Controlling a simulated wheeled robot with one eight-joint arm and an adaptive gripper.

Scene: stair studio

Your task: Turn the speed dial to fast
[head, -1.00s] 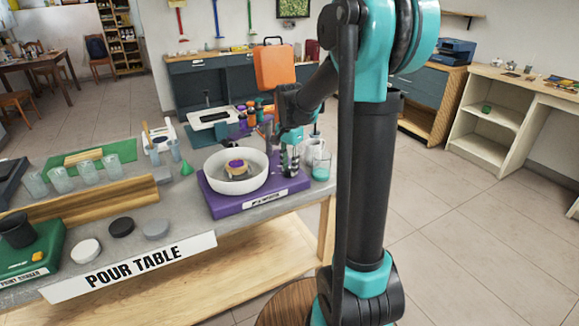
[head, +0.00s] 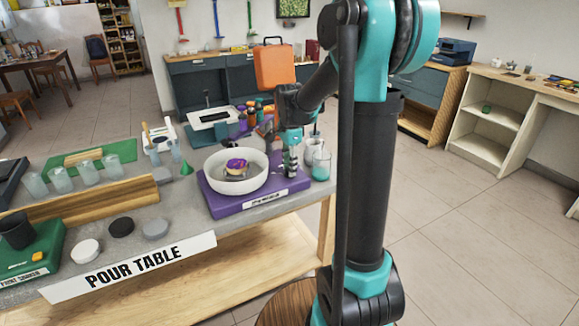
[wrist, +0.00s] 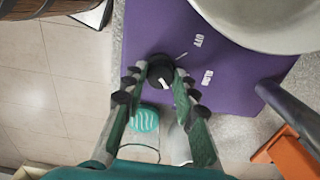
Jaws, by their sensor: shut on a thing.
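The speed dial (wrist: 161,72) is a small black knob with a white pointer mark on the purple machine base (wrist: 150,35). In the wrist view my gripper (wrist: 160,73) has its two fingers around the dial, one on each side, shut on it. White lettering lies to the right of the dial; one word looks like OFF, the other is hard to read. In the head view my gripper (head: 290,172) points down at the right end of the purple base (head: 232,207). A white bowl (head: 214,182) with a purple-topped piece (head: 237,163) stands on the base.
Several bottles stand behind. An orange case (head: 274,66) is on the back counter. Black, white and grey discs lie at the front left.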

